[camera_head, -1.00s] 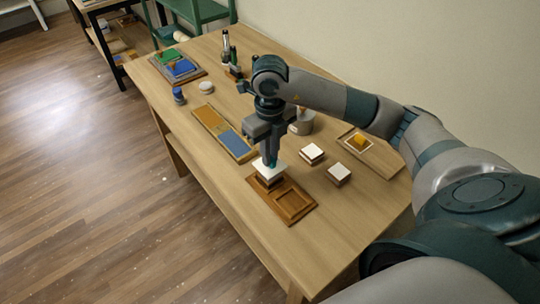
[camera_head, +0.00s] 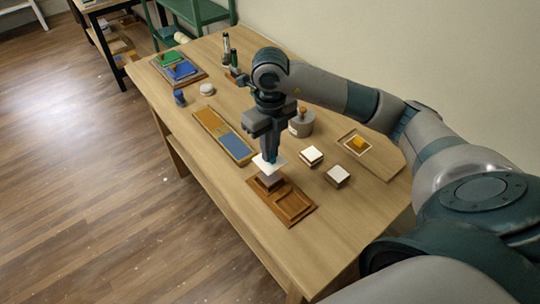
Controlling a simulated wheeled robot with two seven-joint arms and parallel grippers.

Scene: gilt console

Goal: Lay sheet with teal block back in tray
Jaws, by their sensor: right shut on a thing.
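My right gripper (camera_head: 271,153) points straight down over the front part of the table. It is shut on a small teal block, mostly hidden by the fingers, on a thin white sheet (camera_head: 262,164). The sheet hangs level above the far compartment of a brown wooden tray (camera_head: 300,207). A low brown stack or block (camera_head: 268,181) sits in that compartment, with a small gap under the sheet. The tray's near compartment looks empty. My left gripper is not in view.
Two white-topped blocks (camera_head: 311,155) (camera_head: 338,174) stand right of the tray. Behind are a grey round container (camera_head: 301,124), a shallow tray with a yellow block (camera_head: 358,143), and an orange-and-blue panel (camera_head: 222,134). The table (camera_head: 222,178) is clear left of the tray.

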